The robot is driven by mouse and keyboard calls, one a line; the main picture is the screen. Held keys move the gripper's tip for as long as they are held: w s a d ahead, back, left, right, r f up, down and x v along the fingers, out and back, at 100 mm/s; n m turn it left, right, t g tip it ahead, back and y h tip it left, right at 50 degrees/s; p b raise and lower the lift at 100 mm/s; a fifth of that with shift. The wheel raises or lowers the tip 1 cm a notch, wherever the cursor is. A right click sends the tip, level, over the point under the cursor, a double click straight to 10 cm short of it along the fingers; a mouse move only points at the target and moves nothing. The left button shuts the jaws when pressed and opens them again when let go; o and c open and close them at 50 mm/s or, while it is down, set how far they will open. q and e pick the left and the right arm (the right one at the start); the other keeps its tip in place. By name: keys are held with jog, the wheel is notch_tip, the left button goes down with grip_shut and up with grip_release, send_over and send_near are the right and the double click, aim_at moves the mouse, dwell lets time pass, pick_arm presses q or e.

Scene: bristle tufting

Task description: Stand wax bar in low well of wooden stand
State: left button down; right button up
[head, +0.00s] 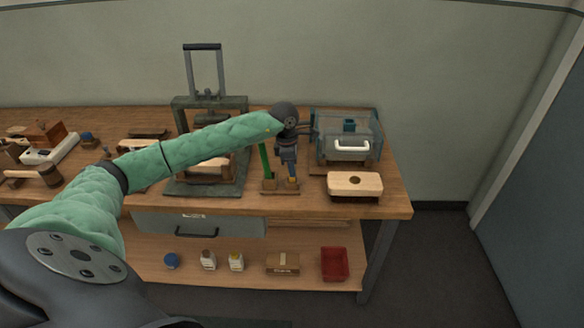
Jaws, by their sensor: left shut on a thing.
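The wooden stand (280,190) sits near the front edge of the bench, right of the dark press frame. A tall green bar (265,160) stands upright at the left of the stand. My left gripper (291,174) points down over the right part of the stand. It is shut on a small yellowish piece (292,181), which looks like the wax bar, upright and mostly hidden by the fingers. Its lower end is at the stand, but I cannot tell whether it touches the well floor. My right gripper is not in view.
A dark press frame (176,104) stands left of the stand. A clear-sided box with a white handle (352,146) and a pale wooden block (354,184) are close on the right. Brushes and tools lie at left. A red bin (334,264) is on the lower shelf.

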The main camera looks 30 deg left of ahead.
pick_arm(q)
jog(key=shift+f+b, duration=0.35)
dwell(0.7)
jog(key=c, duration=0.9)
grip_release()
jog(key=shift+r, duration=0.15)
jog(key=shift+r+p, duration=0.8)
jog(key=shift+r, duration=2.6)
jog(key=shift+d, duration=0.1)
